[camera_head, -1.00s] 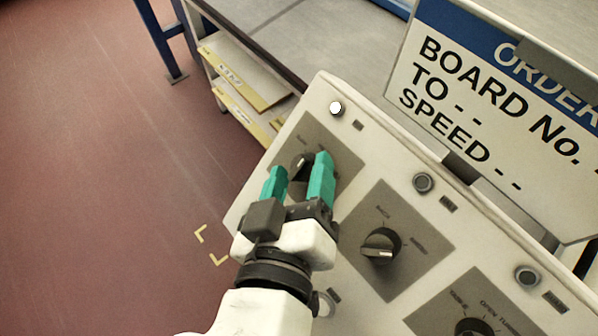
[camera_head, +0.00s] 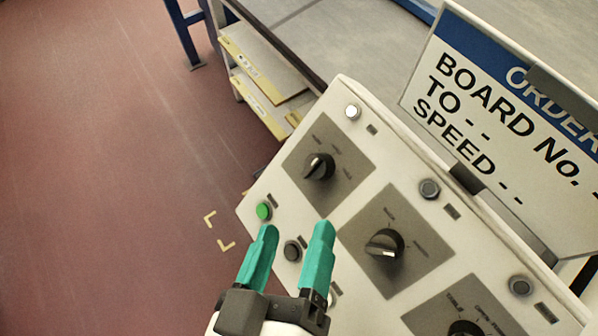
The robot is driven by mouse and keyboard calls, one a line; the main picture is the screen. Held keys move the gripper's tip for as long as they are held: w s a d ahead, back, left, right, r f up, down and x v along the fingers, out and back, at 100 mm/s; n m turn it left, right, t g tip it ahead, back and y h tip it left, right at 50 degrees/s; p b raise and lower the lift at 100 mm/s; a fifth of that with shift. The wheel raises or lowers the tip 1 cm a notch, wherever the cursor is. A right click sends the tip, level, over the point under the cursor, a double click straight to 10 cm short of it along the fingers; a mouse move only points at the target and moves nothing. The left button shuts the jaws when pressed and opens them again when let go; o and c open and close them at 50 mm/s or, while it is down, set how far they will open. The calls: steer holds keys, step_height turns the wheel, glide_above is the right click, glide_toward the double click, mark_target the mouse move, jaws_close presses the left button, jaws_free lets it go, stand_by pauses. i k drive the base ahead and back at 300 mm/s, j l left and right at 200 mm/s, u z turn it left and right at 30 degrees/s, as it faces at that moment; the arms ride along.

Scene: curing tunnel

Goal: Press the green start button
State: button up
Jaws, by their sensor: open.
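The green start button (camera_head: 263,211) is a small round button near the left edge of the pale control panel (camera_head: 300,213). It is fully in sight. My gripper (camera_head: 294,228) has two teal fingers, spread apart with nothing between them. Its left fingertip is just below and right of the green button in the picture, with a visible gap. Whether the fingertips touch the panel I cannot tell. A black button (camera_head: 293,250) shows between the fingers.
Dark rotary knobs (camera_head: 319,166) and (camera_head: 384,244) stand out from the panel. A white button (camera_head: 352,112) is at its top. An order sign (camera_head: 490,100) stands behind on the right. A shelf with boards (camera_head: 262,80) is beyond. Red floor at left is clear.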

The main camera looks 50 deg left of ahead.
mark_target(263, 211)
steer(key=k, duration=1)
